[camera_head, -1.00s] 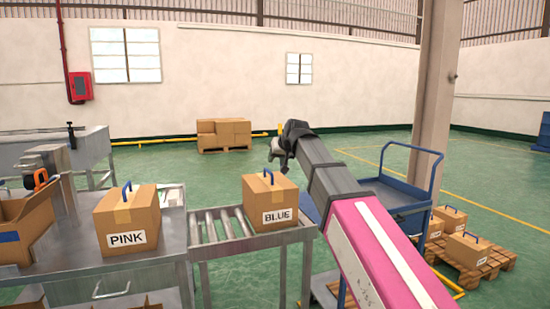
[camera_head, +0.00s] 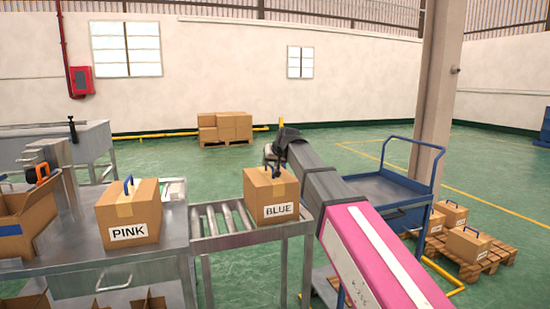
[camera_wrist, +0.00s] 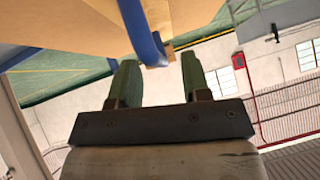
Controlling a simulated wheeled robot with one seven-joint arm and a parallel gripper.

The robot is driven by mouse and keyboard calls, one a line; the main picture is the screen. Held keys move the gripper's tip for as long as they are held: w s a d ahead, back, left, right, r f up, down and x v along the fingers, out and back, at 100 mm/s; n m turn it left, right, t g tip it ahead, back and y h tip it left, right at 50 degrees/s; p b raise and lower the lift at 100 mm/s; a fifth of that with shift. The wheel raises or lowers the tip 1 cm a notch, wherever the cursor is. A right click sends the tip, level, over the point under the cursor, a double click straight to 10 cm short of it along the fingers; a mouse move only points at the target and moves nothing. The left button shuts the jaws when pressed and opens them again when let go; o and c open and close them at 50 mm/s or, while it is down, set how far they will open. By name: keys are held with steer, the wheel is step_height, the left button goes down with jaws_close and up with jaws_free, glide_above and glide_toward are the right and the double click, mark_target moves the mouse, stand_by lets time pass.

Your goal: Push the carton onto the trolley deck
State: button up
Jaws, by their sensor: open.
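The BLUE carton (camera_head: 271,197) stands upright on the short roller conveyor (camera_head: 222,222), with its blue handle on top. The blue trolley (camera_head: 385,188) stands to the right of the conveyor, its deck partly hidden behind my arm. My gripper (camera_wrist: 155,82) is open at the carton's top, and the blue handle (camera_wrist: 143,35) shows between and beyond its fingers in the wrist view. I cannot tell whether the fingers touch the handle. In the head view my wrist is just above and behind the carton, with the fingertips hidden.
The PINK carton (camera_head: 129,214) stands on the metal table (camera_head: 90,268) to the left, beside an open carton (camera_head: 22,218). Several cartons sit on a pallet (camera_head: 475,258) at the right. A pillar (camera_head: 435,90) rises behind the trolley. Stacked boxes (camera_head: 225,127) stand far back.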

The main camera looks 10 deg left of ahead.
steer(key=shift+x, duration=1.35)
jaws_close()
stand_by(0.5)
